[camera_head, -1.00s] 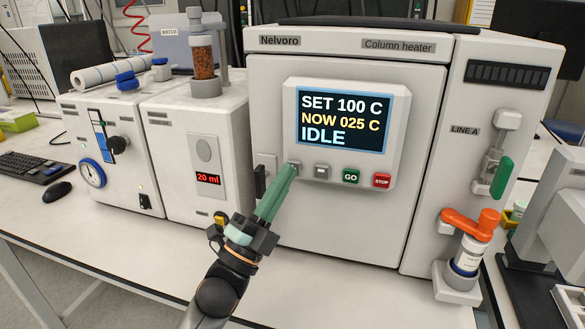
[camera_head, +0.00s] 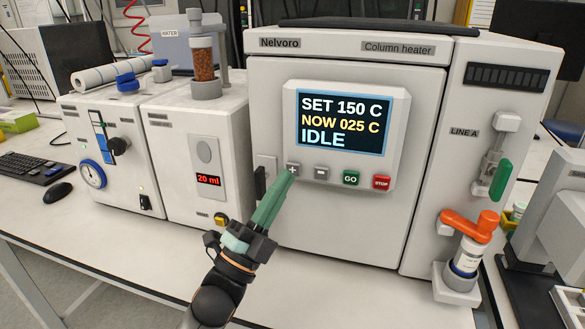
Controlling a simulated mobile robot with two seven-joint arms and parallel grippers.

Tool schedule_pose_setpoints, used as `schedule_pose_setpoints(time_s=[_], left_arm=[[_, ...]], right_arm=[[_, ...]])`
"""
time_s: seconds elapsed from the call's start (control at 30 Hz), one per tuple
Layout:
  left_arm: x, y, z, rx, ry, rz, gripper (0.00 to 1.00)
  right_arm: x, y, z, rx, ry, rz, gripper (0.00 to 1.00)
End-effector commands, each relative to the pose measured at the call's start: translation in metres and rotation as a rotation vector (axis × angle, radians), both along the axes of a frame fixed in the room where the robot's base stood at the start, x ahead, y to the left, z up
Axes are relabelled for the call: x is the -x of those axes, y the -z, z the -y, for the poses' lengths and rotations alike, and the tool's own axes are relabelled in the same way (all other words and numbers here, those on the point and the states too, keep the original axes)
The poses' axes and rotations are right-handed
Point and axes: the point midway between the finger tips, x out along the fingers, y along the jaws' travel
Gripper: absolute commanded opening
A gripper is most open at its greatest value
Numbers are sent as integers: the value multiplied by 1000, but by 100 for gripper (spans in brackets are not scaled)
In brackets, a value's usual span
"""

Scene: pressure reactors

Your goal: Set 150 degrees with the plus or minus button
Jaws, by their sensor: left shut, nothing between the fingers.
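The column heater (camera_head: 347,210) stands at the middle of the bench. Its display (camera_head: 341,121) reads SET 150 C, NOW 025 C, IDLE. Below the display is a row of buttons: the plus button (camera_head: 293,169) at the left, the minus button (camera_head: 321,173), a green GO button (camera_head: 351,178) and a red STOP button (camera_head: 381,182). My left gripper (camera_head: 289,176) is shut and empty, with its green fingertips just below the plus button. The plus sign shows above the tips. I cannot tell whether they touch the button. My right gripper is not in view.
A white unit with a 20 ml readout (camera_head: 208,180) and a gauge unit (camera_head: 98,140) stand to the left. An orange-handled valve (camera_head: 470,224) and a green lever (camera_head: 501,180) are at the right.

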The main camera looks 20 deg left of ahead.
Motion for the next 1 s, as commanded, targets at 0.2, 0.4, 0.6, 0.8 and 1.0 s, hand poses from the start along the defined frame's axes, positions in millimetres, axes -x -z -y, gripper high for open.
schedule_pose_setpoints(time_s=[0.2,0.4,0.6,0.8,1.0], left_arm=[[0,0,0,-1,0,2,0],[13,0,-1,1,1,0,0],[33,0,-1,0,0,0,0],[48,-1,-2,-1,0,2,0],[50,0,-2,-1,0,2,0]], right_arm=[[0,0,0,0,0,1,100],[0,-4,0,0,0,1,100],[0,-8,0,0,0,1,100],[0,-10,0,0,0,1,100],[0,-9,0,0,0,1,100]])
